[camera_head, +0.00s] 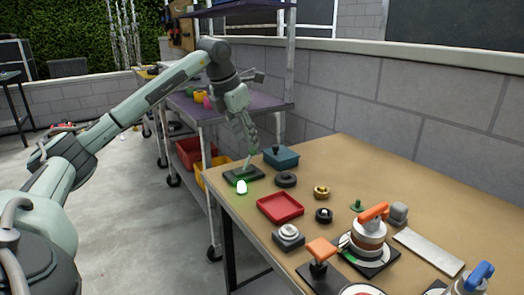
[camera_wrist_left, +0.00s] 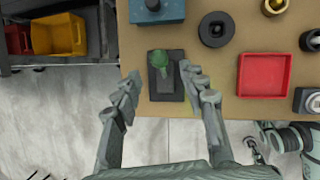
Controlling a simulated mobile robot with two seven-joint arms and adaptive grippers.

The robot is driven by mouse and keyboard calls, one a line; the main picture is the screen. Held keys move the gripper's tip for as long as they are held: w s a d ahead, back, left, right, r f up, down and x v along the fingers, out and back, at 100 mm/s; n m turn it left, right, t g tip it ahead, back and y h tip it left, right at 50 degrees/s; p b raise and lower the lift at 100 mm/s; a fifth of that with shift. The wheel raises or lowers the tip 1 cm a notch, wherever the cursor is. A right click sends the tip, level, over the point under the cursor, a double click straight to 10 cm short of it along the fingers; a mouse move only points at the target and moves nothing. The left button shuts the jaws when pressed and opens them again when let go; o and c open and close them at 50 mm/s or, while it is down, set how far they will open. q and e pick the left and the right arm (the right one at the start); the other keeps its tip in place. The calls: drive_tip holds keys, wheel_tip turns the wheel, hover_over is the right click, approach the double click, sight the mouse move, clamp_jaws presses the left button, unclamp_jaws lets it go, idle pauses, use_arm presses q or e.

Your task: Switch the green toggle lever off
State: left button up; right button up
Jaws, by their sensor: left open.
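The green toggle lever (camera_head: 248,162) stands on a dark rectangular base (camera_head: 243,175) at the table's near left corner. In the wrist view the lever (camera_wrist_left: 160,60) shows from above as a green knob on the dark base (camera_wrist_left: 165,88). A glowing light (camera_head: 241,187) shows at the base's front edge in the head view. My left gripper (camera_head: 250,143) points down just above the lever. In the wrist view its fingers (camera_wrist_left: 160,76) are spread apart, one each side of the base, with nothing between them held. Whether a finger touches the lever is unclear. My right gripper is not in view.
A blue box (camera_head: 281,158) and a black ring (camera_head: 286,180) sit close to the lever. A red tray (camera_head: 280,207) lies nearer the front. Several other controls stand to the right. A shelf cart (camera_head: 245,103) with bins is behind the table's left end.

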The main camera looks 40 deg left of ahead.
sight(251, 155)
use_arm(q)
drive_tip(key=x, duration=0.7)
drive_tip(key=shift+s+f, duration=0.1)
drive_tip(key=shift+c, duration=0.4)
clamp_jaws()
